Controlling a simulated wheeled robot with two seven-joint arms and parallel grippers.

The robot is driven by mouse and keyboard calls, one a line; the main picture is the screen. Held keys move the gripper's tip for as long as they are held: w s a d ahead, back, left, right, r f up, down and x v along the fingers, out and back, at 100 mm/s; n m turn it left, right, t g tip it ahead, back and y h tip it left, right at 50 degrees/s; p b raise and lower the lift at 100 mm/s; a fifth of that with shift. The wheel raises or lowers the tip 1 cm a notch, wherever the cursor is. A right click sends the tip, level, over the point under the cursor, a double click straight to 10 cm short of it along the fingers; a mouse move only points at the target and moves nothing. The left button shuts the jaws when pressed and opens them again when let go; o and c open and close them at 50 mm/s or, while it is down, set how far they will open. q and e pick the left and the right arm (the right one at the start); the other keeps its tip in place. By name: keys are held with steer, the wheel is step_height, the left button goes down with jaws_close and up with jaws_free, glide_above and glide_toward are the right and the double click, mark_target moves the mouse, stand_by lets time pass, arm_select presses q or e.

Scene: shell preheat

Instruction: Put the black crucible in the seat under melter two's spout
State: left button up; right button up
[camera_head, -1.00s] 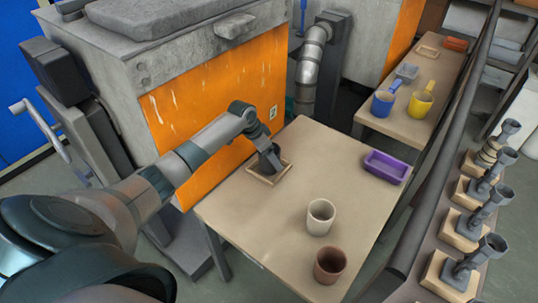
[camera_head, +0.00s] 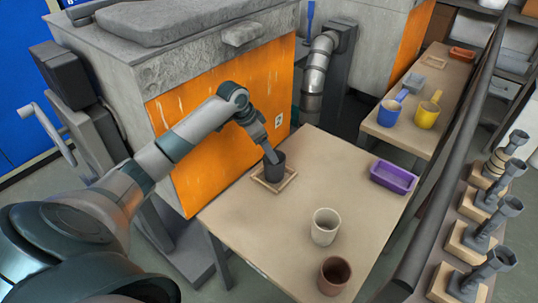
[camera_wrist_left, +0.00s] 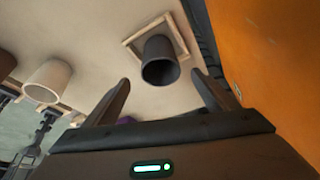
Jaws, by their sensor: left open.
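The black crucible (camera_head: 277,170) stands upright in the square wooden seat (camera_head: 286,184) on the tan table, beside the near orange-fronted melter (camera_head: 215,125). My left gripper (camera_head: 271,156) is at the crucible's upper edge in the head view. In the left wrist view its open fingers (camera_wrist_left: 160,77) are spread on either side of the dark crucible (camera_wrist_left: 160,60), with visible gaps. The wooden seat (camera_wrist_left: 178,22) frames its base there. My right gripper is not in view.
A cream crucible (camera_head: 325,227) and a brown crucible (camera_head: 334,275) stand on the near part of the table (camera_head: 245,222). A purple tray (camera_head: 394,177) lies at its right. Blue (camera_head: 390,111) and yellow (camera_head: 427,114) cups stand on a farther table. A dark rail (camera_head: 440,170) runs along the right.

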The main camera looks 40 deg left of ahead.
arm_select(q)
steer(key=shift+v, duration=0.95)
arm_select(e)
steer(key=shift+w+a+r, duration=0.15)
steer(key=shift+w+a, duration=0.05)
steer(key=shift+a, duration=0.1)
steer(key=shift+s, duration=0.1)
